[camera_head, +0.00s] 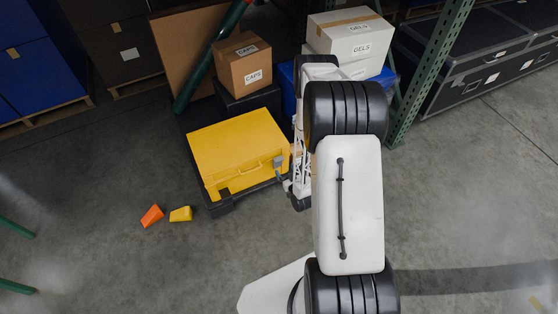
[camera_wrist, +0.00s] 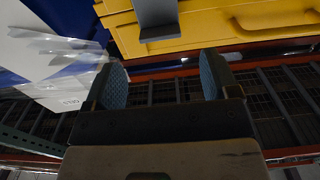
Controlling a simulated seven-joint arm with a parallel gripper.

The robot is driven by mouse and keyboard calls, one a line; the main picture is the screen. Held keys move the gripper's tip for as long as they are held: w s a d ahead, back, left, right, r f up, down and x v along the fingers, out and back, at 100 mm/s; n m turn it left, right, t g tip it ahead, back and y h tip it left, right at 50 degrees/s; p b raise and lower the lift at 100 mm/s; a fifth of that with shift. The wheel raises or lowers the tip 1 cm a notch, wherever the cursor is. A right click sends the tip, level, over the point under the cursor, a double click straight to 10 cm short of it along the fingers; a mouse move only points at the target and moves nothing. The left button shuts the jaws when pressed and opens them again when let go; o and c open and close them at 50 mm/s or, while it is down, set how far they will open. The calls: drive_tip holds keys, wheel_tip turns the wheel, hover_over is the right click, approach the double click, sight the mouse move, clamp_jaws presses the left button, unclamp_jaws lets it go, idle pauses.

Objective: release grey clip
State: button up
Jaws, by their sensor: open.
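A yellow case (camera_head: 236,145) lies on a black base on the floor in the head view. A grey clip (camera_head: 278,162) sits at the right end of its front side. In the wrist view the grey clip (camera_wrist: 156,20) hangs over the yellow case's wall (camera_wrist: 215,30), cut off by the top edge. My gripper (camera_wrist: 163,78) is open, its two blue-padded fingers apart with nothing between them. The clip lies beyond the fingertips, roughly in line with the gap, apart from them. In the head view my gripper (camera_head: 286,185) is small and partly hidden beside the case's front right corner.
A brown CAPS box (camera_head: 241,62) stands behind the case. White GELS boxes (camera_head: 350,38) stand behind my arm, near a green rack post (camera_head: 430,75). An orange wedge (camera_head: 152,216) and a yellow wedge (camera_head: 181,214) lie on the floor at front left. Floor in front is clear.

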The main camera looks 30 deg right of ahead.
sight(279, 159)
idle(0.4)
drive_tip(key=shift+w, duration=3.85)
drive_tip(key=shift+c, duration=0.5)
drive_tip(key=c, duration=1.2)
